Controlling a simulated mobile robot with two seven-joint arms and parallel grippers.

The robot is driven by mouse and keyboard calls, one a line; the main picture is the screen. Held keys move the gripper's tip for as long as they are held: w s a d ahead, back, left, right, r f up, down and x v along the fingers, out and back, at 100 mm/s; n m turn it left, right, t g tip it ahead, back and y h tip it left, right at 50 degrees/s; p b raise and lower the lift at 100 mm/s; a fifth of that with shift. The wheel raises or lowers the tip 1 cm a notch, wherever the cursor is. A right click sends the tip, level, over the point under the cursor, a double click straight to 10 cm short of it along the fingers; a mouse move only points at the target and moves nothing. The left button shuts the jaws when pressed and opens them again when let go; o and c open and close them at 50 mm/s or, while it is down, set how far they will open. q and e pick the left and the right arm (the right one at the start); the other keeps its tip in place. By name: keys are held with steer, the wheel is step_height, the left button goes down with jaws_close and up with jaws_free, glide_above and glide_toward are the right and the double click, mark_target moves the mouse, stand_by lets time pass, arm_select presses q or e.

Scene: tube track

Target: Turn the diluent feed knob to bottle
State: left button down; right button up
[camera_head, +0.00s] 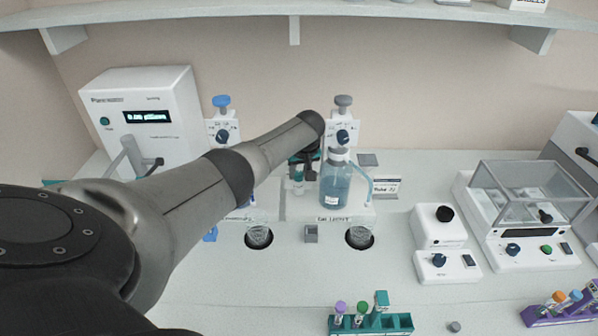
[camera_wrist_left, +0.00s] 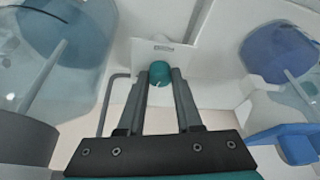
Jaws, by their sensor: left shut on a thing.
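The diluent feed knob (camera_wrist_left: 160,72) is a small teal round knob on a white panel in the left wrist view. A short pale mark shows on its lower edge; I cannot read its setting. My left gripper (camera_wrist_left: 163,78) is shut on it, one dark finger on each side. In the head view my left gripper (camera_head: 298,182) points down between the two dispensers, and the knob is hidden there. A clear bottle of blue liquid (camera_head: 336,187) stands just right of the gripper. My right gripper is not in view.
The blue-topped dispenser (camera_head: 222,106) is left, partly behind my arm; the grey-topped dispenser (camera_head: 343,106) is right. In the wrist view a teal bottle (camera_wrist_left: 75,70) and a blue bottle (camera_wrist_left: 280,65) flank the gripper closely. A teal tube rack (camera_head: 393,323) stands in front.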

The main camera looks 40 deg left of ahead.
arm_select(q)
steer(key=c, duration=0.6)
jaws_free()
steer(key=shift+r, duration=0.1)
steer(key=shift+s+d+r+p, duration=0.2)
steer(key=shift+r+p, duration=0.25)
steer(key=shift+r, duration=0.15)
steer(key=shift+p+v, duration=1.25)
steer(key=shift+v, duration=5.65)
